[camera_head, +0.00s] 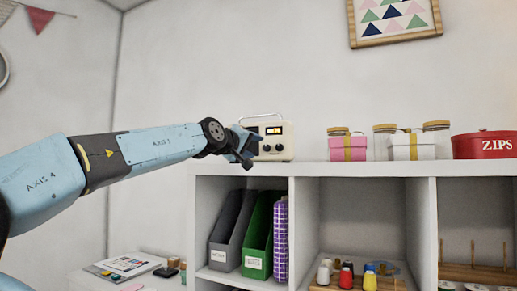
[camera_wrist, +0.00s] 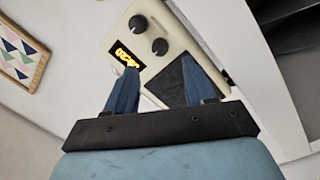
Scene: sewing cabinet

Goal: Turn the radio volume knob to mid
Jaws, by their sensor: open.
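The cream radio (camera_head: 268,137) stands on top of the white cabinet, with a handle, a lit orange display and dark knobs on its front. In the wrist view the radio (camera_wrist: 180,45) fills the upper middle, tilted. Two black knobs show there: one knob (camera_wrist: 138,23) at the top, another knob (camera_wrist: 160,46) below it. The lit display (camera_wrist: 125,54) lies beside them, and a dark speaker panel lies behind the fingers. My gripper (camera_wrist: 158,76) is open in front of the radio, its blue fingers apart with nothing between them. In the head view my gripper (camera_head: 241,158) covers the radio's left part.
A pink box (camera_head: 347,148), a white box (camera_head: 405,147), glass jars and a red ZIPS tin (camera_head: 484,144) stand along the cabinet top (camera_head: 310,168) to the right. Folders and spools fill the shelves below. The top between radio and pink box is clear.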

